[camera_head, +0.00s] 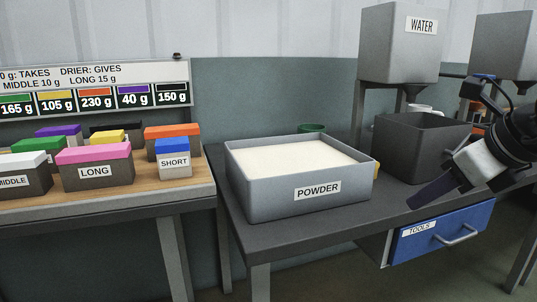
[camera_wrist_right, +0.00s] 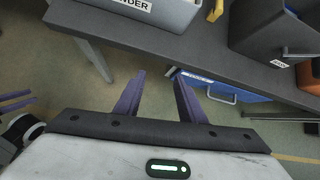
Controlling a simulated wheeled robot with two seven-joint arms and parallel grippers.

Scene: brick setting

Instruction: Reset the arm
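My right gripper (camera_head: 418,200) hangs at the right of the head view, in front of the dark table's edge and near the blue drawer. In the right wrist view its two dark purple fingers (camera_wrist_right: 159,78) stand apart with nothing between them. Purple finger-like bars (camera_wrist_right: 15,100), which look like my left gripper, show at the left edge of that view. They are cut off, so their opening is unclear. The left gripper does not show in the head view.
A grey POWDER tub (camera_head: 268,198) with white powder stands on the dark table (camera_head: 300,236). A dark bin (camera_head: 408,150) stands behind the right gripper, below the WATER hopper (camera_head: 398,55). The blue TOOLS drawer (camera_head: 420,243) is under the table. Lidded boxes (camera_head: 95,172) stand at left.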

